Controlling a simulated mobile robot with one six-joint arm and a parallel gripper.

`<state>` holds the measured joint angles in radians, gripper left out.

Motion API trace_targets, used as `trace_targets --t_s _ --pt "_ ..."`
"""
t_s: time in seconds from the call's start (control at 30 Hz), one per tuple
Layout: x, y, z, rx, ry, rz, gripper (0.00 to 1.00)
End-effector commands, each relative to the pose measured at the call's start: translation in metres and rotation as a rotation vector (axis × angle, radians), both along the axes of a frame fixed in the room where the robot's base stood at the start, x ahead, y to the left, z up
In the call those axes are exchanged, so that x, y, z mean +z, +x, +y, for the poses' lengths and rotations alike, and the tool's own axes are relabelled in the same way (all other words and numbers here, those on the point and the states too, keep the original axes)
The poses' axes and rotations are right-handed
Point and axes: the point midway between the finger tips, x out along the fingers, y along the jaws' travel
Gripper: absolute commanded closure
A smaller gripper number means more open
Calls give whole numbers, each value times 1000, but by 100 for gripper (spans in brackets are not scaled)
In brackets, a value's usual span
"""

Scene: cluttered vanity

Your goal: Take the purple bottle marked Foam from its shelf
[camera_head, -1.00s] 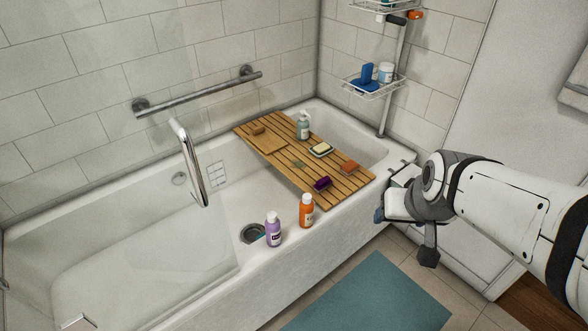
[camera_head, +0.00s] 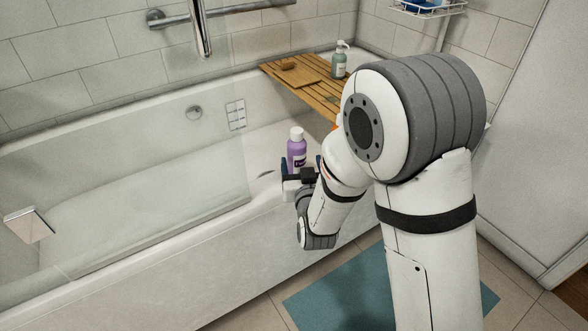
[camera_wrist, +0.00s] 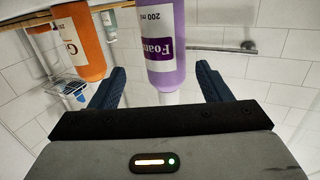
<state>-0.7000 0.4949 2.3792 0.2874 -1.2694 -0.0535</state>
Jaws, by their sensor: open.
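The purple bottle (camera_head: 297,153) with a white cap stands upright on the tub's near rim in the head view. In the wrist view, which looks upside down, the bottle (camera_wrist: 168,40) shows a label reading Foam and 200 ml. My gripper (camera_wrist: 160,76) is open, its blue fingers on either side of the bottle, with gaps showing on both sides. In the head view my gripper (camera_head: 302,168) is at the bottle and hides its lower part. I cannot tell whether anything touches.
An orange bottle (camera_wrist: 80,42) stands close beside the purple one in the wrist view; my arm mostly hides it in the head view. A wooden bath board (camera_head: 305,90) with a pump bottle (camera_head: 340,62) lies across the tub. The tub (camera_head: 130,200) is open to the left.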

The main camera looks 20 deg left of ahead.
Motion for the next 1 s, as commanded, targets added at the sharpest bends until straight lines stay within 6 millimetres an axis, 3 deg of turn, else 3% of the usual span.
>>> trace_targets --t_s 0.03,0.17,0.7,1.0 --pt "-11 -2 4 5 3 -15 29" --pt "-14 0 10 5 13 -43 29" --pt "-7 63 35 6 15 -45 29" --pt "-6 68 37 6 13 -43 29"
